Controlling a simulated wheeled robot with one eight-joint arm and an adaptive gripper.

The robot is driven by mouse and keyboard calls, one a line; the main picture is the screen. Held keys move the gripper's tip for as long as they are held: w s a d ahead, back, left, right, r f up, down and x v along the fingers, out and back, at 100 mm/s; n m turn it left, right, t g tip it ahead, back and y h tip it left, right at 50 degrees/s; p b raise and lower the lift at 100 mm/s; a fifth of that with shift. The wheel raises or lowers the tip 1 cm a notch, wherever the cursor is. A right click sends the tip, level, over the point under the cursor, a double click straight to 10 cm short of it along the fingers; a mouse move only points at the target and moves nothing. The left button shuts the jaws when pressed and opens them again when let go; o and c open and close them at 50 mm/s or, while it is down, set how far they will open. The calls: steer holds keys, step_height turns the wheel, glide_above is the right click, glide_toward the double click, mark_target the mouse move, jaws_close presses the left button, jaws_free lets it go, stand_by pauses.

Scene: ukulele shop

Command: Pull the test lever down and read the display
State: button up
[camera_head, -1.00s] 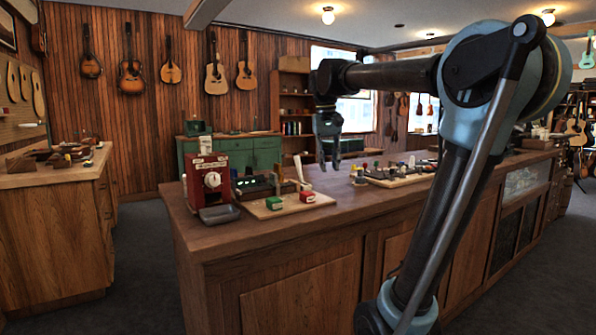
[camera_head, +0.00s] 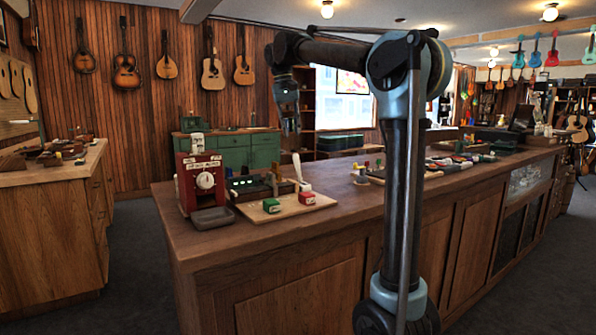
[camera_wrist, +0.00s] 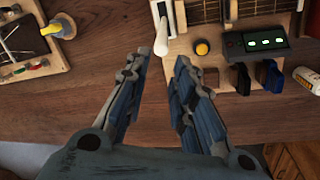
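A white lever (camera_wrist: 162,38) with a rounded tip shows in the wrist view on a pale wooden test board (camera_wrist: 222,56). A dark display (camera_wrist: 265,41) with lit green characters is to its right; they are too small to read. In the head view my gripper (camera_head: 290,122) hangs above the counter; contact with the lever is not visible.
An orange knob (camera_wrist: 202,48) and dark blocks sit near the display. A red machine with a white dial (camera_head: 205,181) and a grey tray (camera_head: 213,217) stand left on the counter. A tray of small tools (camera_wrist: 35,45) lies left in the wrist view. Bare wood (camera_wrist: 80,95) lies between.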

mark_target(298, 168)
steer(key=f, duration=0.4)
steer(key=d+f, duration=0.1)
steer(key=f, duration=0.4)
steer(key=d+f, duration=0.1)
steer(key=f, duration=0.4)
steer(key=shift+w+d+f, duration=0.1)
steer(key=shift+w+f, duration=0.05)
steer(key=shift+f, duration=0.05)
jaws_close()
